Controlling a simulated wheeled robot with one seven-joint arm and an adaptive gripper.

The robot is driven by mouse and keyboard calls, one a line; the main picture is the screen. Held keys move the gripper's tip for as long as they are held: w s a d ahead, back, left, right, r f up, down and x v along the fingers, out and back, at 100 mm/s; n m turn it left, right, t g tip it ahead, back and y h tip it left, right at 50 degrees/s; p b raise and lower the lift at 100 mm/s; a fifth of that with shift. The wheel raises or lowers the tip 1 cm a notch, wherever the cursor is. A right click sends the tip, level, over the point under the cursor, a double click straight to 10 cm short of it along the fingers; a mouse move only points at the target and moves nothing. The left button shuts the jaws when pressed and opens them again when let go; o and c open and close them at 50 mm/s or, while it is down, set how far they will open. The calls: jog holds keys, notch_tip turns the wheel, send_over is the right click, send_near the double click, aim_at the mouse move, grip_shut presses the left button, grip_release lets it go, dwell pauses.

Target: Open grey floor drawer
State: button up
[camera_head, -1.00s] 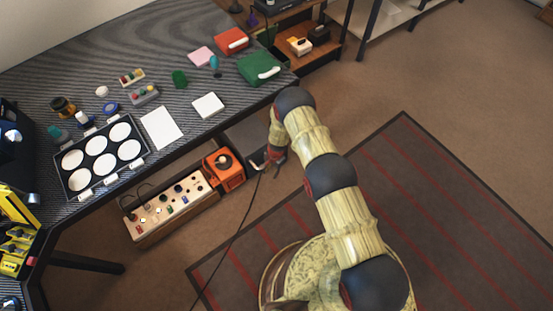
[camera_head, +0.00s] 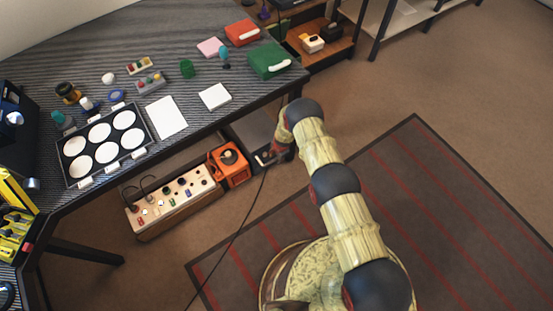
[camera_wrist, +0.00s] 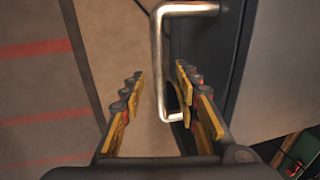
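The grey floor drawer (camera_head: 254,128) stands under the table, partly hidden by the tabletop and my arm. Its smooth grey surface (camera_wrist: 285,65) fills the right of the wrist view, beside a dark front edge. A silver bar handle (camera_wrist: 158,58) sticks out from it toward the left. My gripper (camera_wrist: 159,82) is open. Its fingers lie on either side of the handle bar, the right finger on the drawer side. I see no clear contact with the bar. In the head view my gripper (camera_head: 270,158) is at the drawer's front, and its fingers are hard to make out.
An orange device (camera_head: 229,166) and a box with knobs (camera_head: 174,202) stand left of the drawer under the table. A dark cable (camera_head: 238,232) runs across the floor near my gripper. The striped rug (camera_head: 430,220) in front is clear apart from my base. Table items sit above.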

jog(key=shift+c, duration=1.2)
grip_shut()
